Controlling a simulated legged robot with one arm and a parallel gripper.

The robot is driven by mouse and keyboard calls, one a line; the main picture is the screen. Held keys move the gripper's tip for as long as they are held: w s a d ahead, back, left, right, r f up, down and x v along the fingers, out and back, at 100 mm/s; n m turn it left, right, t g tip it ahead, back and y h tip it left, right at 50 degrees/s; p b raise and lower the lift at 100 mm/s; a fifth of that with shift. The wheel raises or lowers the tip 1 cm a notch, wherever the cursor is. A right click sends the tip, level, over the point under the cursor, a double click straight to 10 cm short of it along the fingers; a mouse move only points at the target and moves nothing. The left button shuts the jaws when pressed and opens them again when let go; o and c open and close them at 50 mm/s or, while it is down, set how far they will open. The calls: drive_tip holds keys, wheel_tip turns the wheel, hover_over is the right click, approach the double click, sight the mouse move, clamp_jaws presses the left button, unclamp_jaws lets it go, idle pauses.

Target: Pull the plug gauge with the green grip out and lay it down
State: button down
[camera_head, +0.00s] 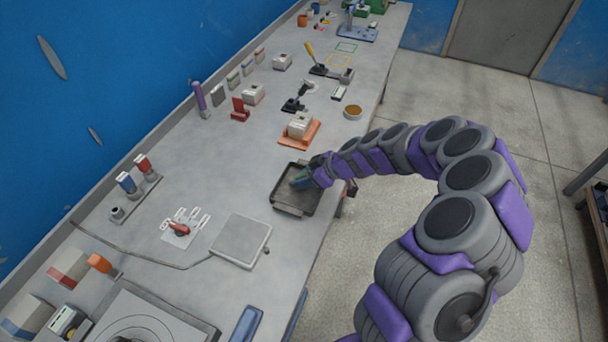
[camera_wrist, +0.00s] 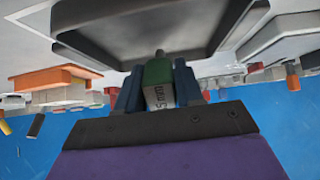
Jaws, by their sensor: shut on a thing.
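My gripper (camera_head: 300,182) is at the dark tray (camera_head: 289,211) on the bench. In the wrist view its two blue fingers (camera_wrist: 158,88) are shut on the plug gauge with the green grip (camera_wrist: 158,71). A pale face of the gauge with "5 mm" lettering shows between the fingers, and a short grey tip shows beyond the green part. The tray (camera_wrist: 235,38) fills the top of the wrist view, close to the gauge. I cannot tell whether the gauge touches the tray floor. A grey stand (camera_head: 138,197) at the left holds gauges with red (camera_head: 143,161) and blue (camera_head: 126,181) grips; its front socket (camera_head: 117,213) has no grip.
An orange base with a pale block (camera_head: 299,126) stands just behind the tray. A grey square plate (camera_head: 241,241) lies in front of it. A bowl (camera_head: 353,111) stands near the bench's right edge.

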drive_tip(key=shift+d, duration=0.25)
drive_tip(key=shift+a, duration=0.1)
drive_tip(key=c, duration=0.9)
unclamp_jaws()
drive_tip(key=shift+a, duration=0.35)
drive_tip(key=shift+o, duration=1.3)
drive_tip(key=shift+d, duration=0.3)
drive_tip(key=shift+r, duration=0.1)
drive_tip(key=shift+d+r, duration=0.25)
drive_tip(key=p+v, duration=0.3)
drive_tip(key=v, duration=1.3)
drive_tip(key=shift+d, duration=0.3)
